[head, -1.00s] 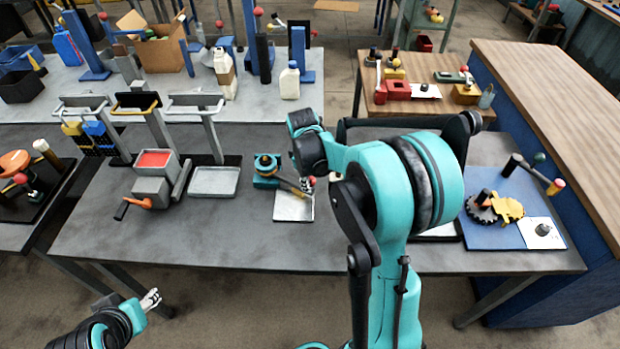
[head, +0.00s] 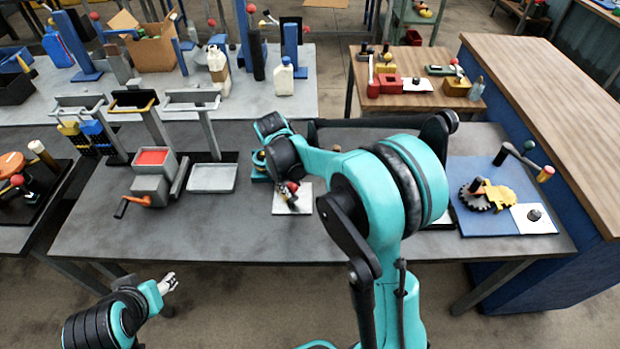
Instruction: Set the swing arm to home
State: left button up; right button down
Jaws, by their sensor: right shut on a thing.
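The swing arm unit has a teal base (head: 260,172) at the middle of the dark table, largely hidden behind my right wrist. A white plate (head: 279,205) lies in front of it. My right gripper (head: 291,198) is over this plate, pointing down, shut on the end of the swing arm. A small red part (head: 292,186) shows at the gripper. Most of the arm is hidden, so its exact angle cannot be told. My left gripper (head: 169,283) hangs in front of the table, away from everything. Its fingers are too small to judge.
A grey tray (head: 212,178) and a grey box with an orange crank (head: 150,178) stand to the left. A blue board (head: 480,222) with a gear and a crank lies at the right. The table's front strip is clear.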

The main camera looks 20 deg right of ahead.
jog(key=w+a+m+g, duration=0.1)
jog(key=a+m, duration=0.6)
jog(key=a, duration=0.4)
jog(key=shift+w+p, duration=0.15)
jog(key=shift+p, duration=0.15)
jog(key=c, duration=1.3)
grip_release()
jog(key=shift+c, duration=0.2)
jog(key=shift+o, duration=1.1)
jog(key=shift+w+a, duration=0.1)
